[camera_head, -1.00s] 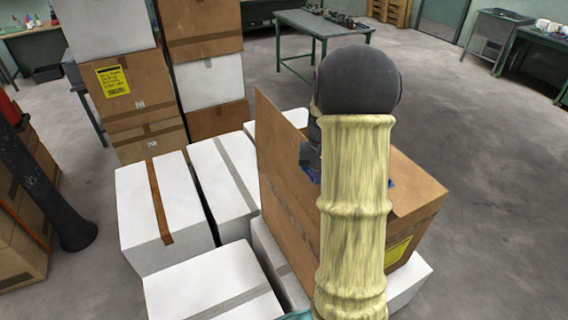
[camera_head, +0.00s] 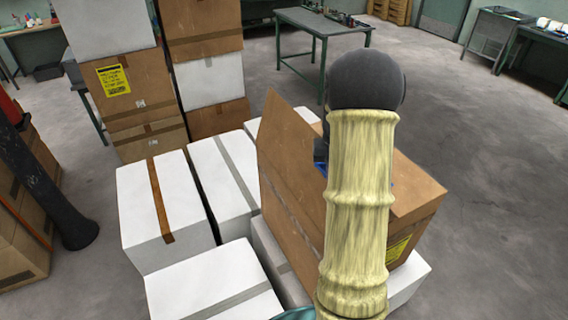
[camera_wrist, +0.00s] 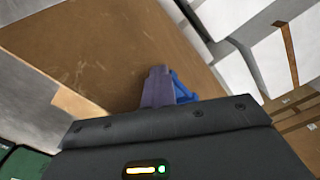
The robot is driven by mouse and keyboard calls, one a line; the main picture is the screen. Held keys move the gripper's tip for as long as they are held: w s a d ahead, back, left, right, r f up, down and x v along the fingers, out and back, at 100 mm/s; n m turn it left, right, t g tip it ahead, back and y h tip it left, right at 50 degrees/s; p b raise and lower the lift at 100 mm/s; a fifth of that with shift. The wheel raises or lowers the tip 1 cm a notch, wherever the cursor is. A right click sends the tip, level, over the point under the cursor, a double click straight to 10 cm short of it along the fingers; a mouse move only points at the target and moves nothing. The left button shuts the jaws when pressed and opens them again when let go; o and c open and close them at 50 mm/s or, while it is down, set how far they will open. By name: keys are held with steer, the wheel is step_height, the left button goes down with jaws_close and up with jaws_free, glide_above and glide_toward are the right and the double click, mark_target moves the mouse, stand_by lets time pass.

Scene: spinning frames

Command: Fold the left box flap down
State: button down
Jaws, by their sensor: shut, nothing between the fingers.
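The brown cardboard box (camera_head: 405,238) stands on white boxes in the head view. Its left flap (camera_head: 284,140) stands up, leaning slightly right over the box. My gripper (camera_head: 321,163) is mostly hidden behind my arm, right of the left flap. In the wrist view my gripper (camera_wrist: 158,88) is shut and empty, its purple and blue fingers pointing at a broad brown cardboard face (camera_wrist: 100,50), probably the left flap. The fingertips look against or very close to it; contact is unclear. The box inside is hidden.
White boxes (camera_head: 160,205) surround the brown box on the left and below. Tall stacked boxes (camera_head: 140,90) stand behind on the left. A dark post (camera_head: 40,180) is at far left. The floor (camera_head: 490,200) on the right is clear.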

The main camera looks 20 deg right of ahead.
steer(key=shift+w+r, duration=0.3)
steer(key=d, duration=0.1)
steer(key=d+f, duration=0.1)
steer(key=d, duration=0.2)
steer(key=shift+w+d+f, duration=0.1)
steer(key=shift+d+f, duration=0.15)
steer(key=shift+d, duration=0.15)
steer(key=shift+w+d+f, duration=0.1)
steer(key=shift+d+f, duration=0.4)
steer(key=shift+d, duration=0.25)
steer(key=shift+d+f, duration=0.45)
steer(key=shift+d, duration=0.25)
steer(key=shift+w+d+f, duration=0.1)
steer(key=shift+d+f, duration=0.4)
steer(key=shift+d, duration=0.25)
